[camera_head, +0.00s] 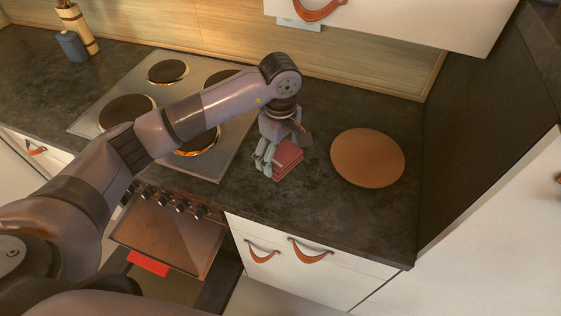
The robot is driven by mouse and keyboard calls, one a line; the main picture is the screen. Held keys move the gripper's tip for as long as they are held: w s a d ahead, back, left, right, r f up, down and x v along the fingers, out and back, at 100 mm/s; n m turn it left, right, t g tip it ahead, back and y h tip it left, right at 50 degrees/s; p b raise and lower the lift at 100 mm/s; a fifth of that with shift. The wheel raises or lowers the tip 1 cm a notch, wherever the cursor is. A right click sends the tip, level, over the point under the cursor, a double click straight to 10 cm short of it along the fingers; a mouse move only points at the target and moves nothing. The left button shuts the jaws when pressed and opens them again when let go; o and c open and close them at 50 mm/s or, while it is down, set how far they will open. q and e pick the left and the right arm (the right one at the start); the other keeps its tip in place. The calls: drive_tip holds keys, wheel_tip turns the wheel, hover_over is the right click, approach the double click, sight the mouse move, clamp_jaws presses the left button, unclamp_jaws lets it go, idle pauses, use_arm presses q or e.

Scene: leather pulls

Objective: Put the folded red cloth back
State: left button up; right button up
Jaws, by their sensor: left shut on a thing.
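The folded red cloth (288,158) is at the dark countertop, just right of the stove. My left gripper (270,160) is at its left edge, pointing down, and is shut on it. The cloth is at or very near counter height; I cannot tell whether it touches the counter. Part of the cloth is hidden behind the fingers. My right gripper is not in view.
A round brown board (368,158) lies right of the cloth. The stove (189,103) has several hot plates. Below it, the oven door (170,234) appears open, with another red piece (148,263) at its edge. White drawers (300,262) have leather pulls. Counter front is clear.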

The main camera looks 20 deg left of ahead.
sight(280, 167)
use_arm(q)
wheel_tip(280, 167, down, 6)
drive_tip(key=shift+r+p, duration=0.1)
drive_tip(key=shift+p, duration=0.55)
drive_tip(key=shift+s, duration=0.1)
drive_tip(key=o, duration=0.6)
drive_tip(key=shift+b, duration=0.3)
drive_tip(key=o, duration=0.4)
drive_tip(key=shift+o, duration=0.2)
